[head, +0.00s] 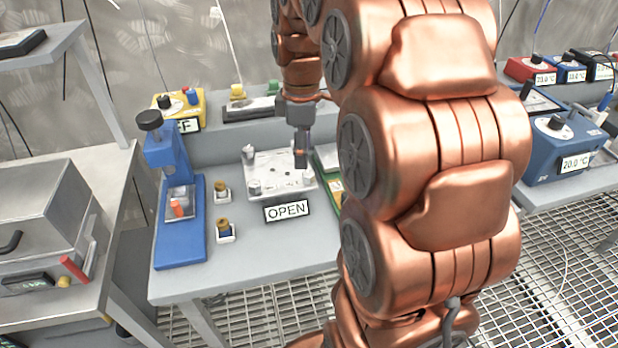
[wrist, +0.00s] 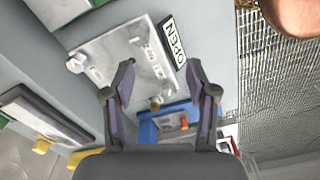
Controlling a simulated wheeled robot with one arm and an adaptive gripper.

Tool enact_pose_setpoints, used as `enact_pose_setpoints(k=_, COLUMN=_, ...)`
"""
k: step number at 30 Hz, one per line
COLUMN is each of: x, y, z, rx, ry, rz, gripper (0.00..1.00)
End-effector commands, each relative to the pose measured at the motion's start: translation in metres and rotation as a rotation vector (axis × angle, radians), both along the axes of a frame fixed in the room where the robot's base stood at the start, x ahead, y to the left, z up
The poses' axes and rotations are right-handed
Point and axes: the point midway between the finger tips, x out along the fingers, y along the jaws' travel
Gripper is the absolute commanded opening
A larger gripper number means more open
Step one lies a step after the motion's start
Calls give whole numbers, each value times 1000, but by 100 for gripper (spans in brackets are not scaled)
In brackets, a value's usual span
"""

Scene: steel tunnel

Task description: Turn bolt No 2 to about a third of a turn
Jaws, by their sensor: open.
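A pale plate (head: 278,168) with several bolts and small labels lies on the grey bench, and it fills the upper middle of the wrist view (wrist: 110,45). One bolt (head: 254,187) stands at its front left and another (head: 248,153) at its back left. In the wrist view, a bolt (wrist: 75,65) shows at the plate's left edge and one (wrist: 155,103) at its lower edge. The number labels are too small to read surely, so I cannot tell which is No 2. My gripper (wrist: 162,80) is open and empty above the plate. In the head view it (head: 302,160) hides part of the plate's right side.
An OPEN sign (head: 287,210) stands at the plate's front. A blue press (head: 180,230) and two brass-topped pieces (head: 222,190) on white bases are to the left. A green-edged tray (head: 328,165) is right of the plate, partly behind my arm. Bare bench lies in front.

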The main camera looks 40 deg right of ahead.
Motion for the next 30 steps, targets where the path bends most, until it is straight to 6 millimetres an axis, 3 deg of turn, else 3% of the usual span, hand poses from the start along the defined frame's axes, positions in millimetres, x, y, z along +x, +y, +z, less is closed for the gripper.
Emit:
enact_pose_setpoints(k=3, x=11, y=-19, z=-6, rx=-2, ry=-7, rz=52, gripper=57)
enact_pose_setpoints(k=7, x=15, y=-27, z=-6, rx=-5, ry=-13, rz=82, gripper=57)
enact_pose_setpoints(k=11, x=14, y=-27, z=-14, rx=-4, ry=-9, rz=86, gripper=57)
enact_pose_setpoints(k=24, x=14, y=-26, z=-68, rx=-2, ry=-8, rz=84, gripper=57)
enact_pose_setpoints(k=30, x=14, y=-27, z=-81, rx=-5, ry=-11, rz=84, gripper=57)
